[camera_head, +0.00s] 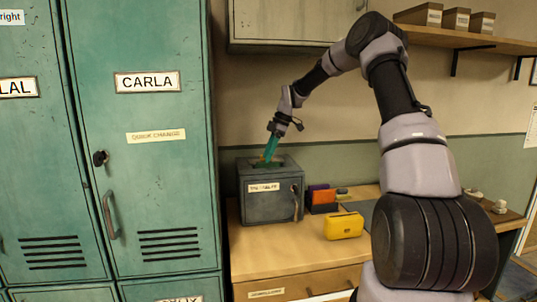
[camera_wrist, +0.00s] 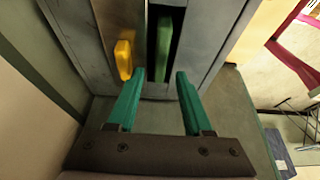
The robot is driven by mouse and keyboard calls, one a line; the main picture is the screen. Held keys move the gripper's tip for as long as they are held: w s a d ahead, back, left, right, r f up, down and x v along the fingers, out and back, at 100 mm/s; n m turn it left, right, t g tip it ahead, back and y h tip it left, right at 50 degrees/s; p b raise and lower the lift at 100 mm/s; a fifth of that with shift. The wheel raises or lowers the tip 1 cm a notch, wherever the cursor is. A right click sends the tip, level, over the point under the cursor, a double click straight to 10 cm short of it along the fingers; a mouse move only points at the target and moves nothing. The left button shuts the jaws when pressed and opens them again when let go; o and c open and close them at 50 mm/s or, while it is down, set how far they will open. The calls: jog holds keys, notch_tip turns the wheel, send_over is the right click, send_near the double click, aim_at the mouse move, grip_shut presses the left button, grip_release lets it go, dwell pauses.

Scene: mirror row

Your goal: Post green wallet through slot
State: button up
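The grey box (camera_head: 270,200) stands on the desk with a slot in its top. In the wrist view its top (camera_wrist: 205,25) shows the dark slot (camera_wrist: 152,40), and the green wallet (camera_wrist: 164,48) stands edge-on in it. How deep it sits I cannot tell. My gripper (camera_head: 269,158) points down at the box top from above. In the wrist view my gripper (camera_wrist: 160,74) has its teal fingers apart, with a gap between them and nothing gripped. The wallet lies just beyond the fingertips, roughly in line with the gap. A yellow-orange piece (camera_wrist: 125,55) is beside the slot.
On the desk (camera_head: 285,258), right of the box, are a purple wallet (camera_head: 317,187), an orange-red wallet (camera_head: 322,208) and a yellow wallet (camera_head: 344,226). Teal lockers (camera_head: 150,220) stand close on the left. A wall cabinet (camera_head: 285,25) hangs above, and a shelf (camera_head: 480,40) holds small boxes.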

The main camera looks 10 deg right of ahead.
jog(key=o, duration=0.6)
jog(key=shift+d+r, duration=0.2)
jog(key=shift+r, duration=0.25)
jog(key=v, duration=0.2)
jog(key=d+v, duration=0.1)
jog(key=v, duration=0.1)
jog(key=shift+d+r, duration=0.1)
jog(key=d, duration=1.1)
jog(key=shift+s, duration=0.1)
